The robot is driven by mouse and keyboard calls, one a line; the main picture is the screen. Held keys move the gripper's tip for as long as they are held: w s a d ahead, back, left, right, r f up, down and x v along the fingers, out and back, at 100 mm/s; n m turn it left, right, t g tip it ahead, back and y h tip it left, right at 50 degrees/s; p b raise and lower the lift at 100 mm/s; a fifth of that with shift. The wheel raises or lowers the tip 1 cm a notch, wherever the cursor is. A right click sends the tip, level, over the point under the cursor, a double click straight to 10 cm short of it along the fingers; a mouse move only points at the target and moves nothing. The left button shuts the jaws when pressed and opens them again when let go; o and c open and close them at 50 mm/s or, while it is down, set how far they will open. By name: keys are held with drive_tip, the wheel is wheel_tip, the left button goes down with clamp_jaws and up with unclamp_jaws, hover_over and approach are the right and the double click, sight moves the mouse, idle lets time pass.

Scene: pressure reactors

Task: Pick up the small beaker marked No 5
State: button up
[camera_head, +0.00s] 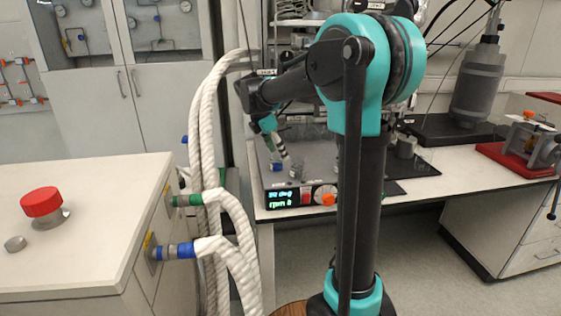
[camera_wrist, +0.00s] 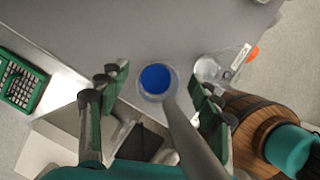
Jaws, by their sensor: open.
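A small clear beaker with blue contents (camera_wrist: 157,79) stands on a grey surface in the wrist view. It lies between the tips of my open gripper (camera_wrist: 160,92), with a gap to each finger. A second small clear beaker (camera_wrist: 208,67) stands to its right, close to the right finger. In the head view my gripper (camera_head: 270,132) points down over the plate, just above the blue beaker (camera_head: 277,167). The clear beaker (camera_head: 297,170) is right beside it. No number can be read on either beaker, so I cannot tell which is No 5.
The beakers stand on a dark hotplate (camera_head: 325,165) with a lit display (camera_head: 285,198) and an orange knob (camera_head: 325,195). White hoses (camera_head: 205,150) hang to the left. A green device (camera_wrist: 22,82) lies at the wrist view's left.

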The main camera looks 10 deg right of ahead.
drive_tip(key=shift+d+f, duration=0.1)
drive_tip(key=shift+f, duration=0.6)
drive_tip(key=shift+w+d+f, duration=0.15)
drive_tip(key=shift+f, duration=0.2)
drive_tip(key=shift+c, duration=0.3)
drive_tip(key=c, duration=1.3)
drive_tip(key=shift+r, duration=0.15)
